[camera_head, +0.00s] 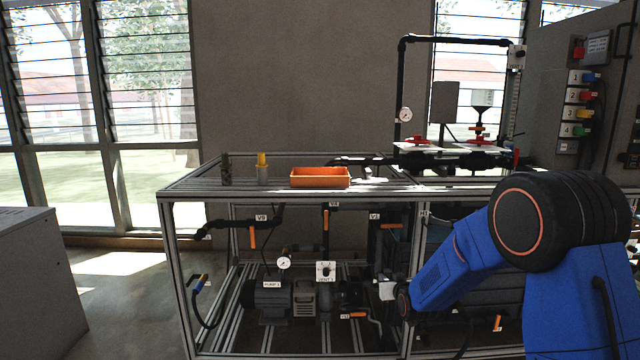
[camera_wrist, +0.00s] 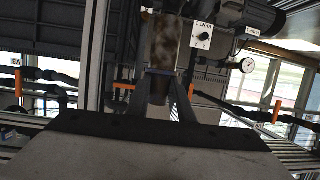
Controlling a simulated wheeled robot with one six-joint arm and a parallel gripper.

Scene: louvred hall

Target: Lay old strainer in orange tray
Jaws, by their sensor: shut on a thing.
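The orange tray (camera_head: 320,178) sits on top of the metal-framed bench, left of its middle, in the head view. It looks empty, though its floor is only partly visible. My gripper (camera_wrist: 160,80) is shut on the old strainer (camera_wrist: 163,42), a brown-stained cylinder that shows between the fingers in the wrist view. In the head view my blue arm reaches down to the front of the bench, below the level of the tray. The fingers and the strainer cannot be made out clearly there.
A dark cylinder (camera_head: 226,169) and a yellow-topped container (camera_head: 262,167) stand left of the tray. Black pipework with red valve handles (camera_head: 416,140) rises at the right. A pump (camera_head: 286,300), pipes and orange-handled valves fill the frame below. A grey cabinet (camera_head: 40,285) stands left.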

